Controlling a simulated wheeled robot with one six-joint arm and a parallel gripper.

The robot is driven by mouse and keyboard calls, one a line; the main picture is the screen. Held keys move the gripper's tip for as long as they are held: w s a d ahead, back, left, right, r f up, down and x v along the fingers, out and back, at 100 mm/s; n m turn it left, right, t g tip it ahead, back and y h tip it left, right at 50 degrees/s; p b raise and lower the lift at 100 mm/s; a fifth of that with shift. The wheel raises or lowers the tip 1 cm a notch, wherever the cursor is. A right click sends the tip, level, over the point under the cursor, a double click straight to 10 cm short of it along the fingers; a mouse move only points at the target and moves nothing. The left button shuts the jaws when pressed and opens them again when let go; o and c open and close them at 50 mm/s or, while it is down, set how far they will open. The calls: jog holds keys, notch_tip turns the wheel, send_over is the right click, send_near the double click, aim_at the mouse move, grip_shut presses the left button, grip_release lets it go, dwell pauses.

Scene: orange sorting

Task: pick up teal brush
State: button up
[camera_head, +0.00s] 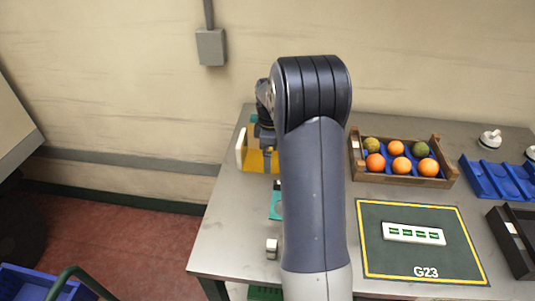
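A teal piece (276,206) lies flat on the table, left of my arm's big link, which covers its right side. I cannot tell whether it is the teal brush or a mat. Another small teal patch (254,118) shows at the table's back left, by my wrist. My gripper (268,152) points down at the back left, in front of a yellow surface with a white upright edge. It is small and partly hidden by my arm, so its fingers cannot be made out. The teal piece on the table lies nearer the front than my gripper.
A wooden crate (448,181) holds several oranges and greenish fruit. A dark G23 mat (385,262) carries a white slotted strip (414,234). A blue tray (487,187) and a black bin (513,256) stand at right. A small metallic block (272,249) sits near the front left.

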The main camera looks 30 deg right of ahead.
jog(key=shift+c, duration=0.4)
jog(key=c, duration=0.6)
jog(key=shift+c, duration=0.2)
